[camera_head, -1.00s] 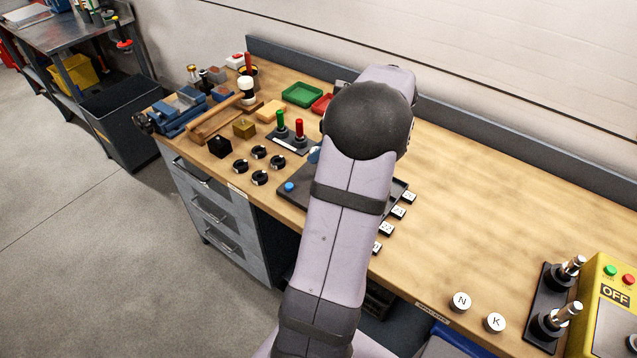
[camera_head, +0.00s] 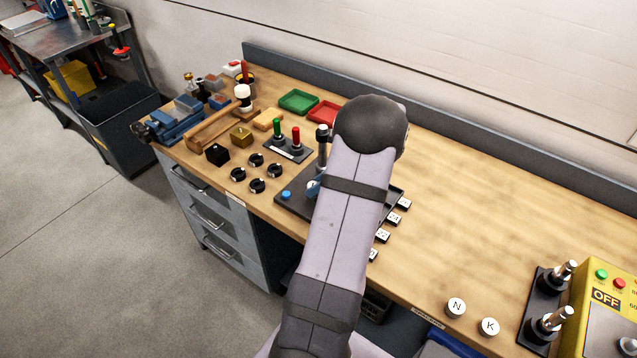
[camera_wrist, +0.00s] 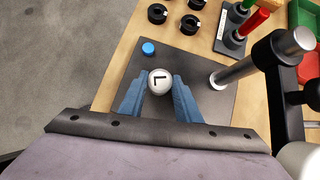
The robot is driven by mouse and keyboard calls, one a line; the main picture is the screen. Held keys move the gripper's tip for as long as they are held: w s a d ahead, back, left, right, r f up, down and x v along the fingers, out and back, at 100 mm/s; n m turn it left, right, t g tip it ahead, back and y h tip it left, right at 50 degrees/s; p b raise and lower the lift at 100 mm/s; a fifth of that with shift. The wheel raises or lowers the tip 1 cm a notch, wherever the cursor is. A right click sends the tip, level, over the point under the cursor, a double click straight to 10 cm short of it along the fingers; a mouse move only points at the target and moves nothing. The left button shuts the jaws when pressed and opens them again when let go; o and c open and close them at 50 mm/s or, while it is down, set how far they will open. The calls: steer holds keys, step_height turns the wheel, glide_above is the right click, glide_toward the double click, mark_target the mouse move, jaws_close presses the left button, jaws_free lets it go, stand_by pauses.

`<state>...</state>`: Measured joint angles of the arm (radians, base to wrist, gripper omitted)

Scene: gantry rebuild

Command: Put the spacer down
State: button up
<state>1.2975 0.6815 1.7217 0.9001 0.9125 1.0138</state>
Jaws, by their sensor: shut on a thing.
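A white round spacer (camera_wrist: 160,80) marked with an L sits between the two blue fingers of my gripper (camera_wrist: 158,90) in the wrist view. The fingers are shut on it. Below it is a dark plate (camera_wrist: 205,108); I cannot tell whether the spacer touches it. In the head view my arm hides most of the gripper, and a blue fingertip (camera_head: 313,188) shows at its left edge over the dark plate (camera_head: 291,201).
A metal post (camera_wrist: 240,70) rises from the plate to the right of the spacer. A blue button (camera_wrist: 148,48) is at the plate's corner. White lettered discs (camera_head: 456,307) stand on the bench at right.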

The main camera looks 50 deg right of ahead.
steer(key=shift+f, duration=0.1)
steer(key=shift+f, duration=0.15)
steer(key=o, duration=1.1)
steer(key=shift+s+d+r, duration=0.1)
steer(key=shift+s+r, duration=0.2)
steer(key=shift+r, duration=0.25)
steer(key=b+v, duration=0.2)
steer(key=v, duration=0.9)
steer(key=shift+s, duration=0.1)
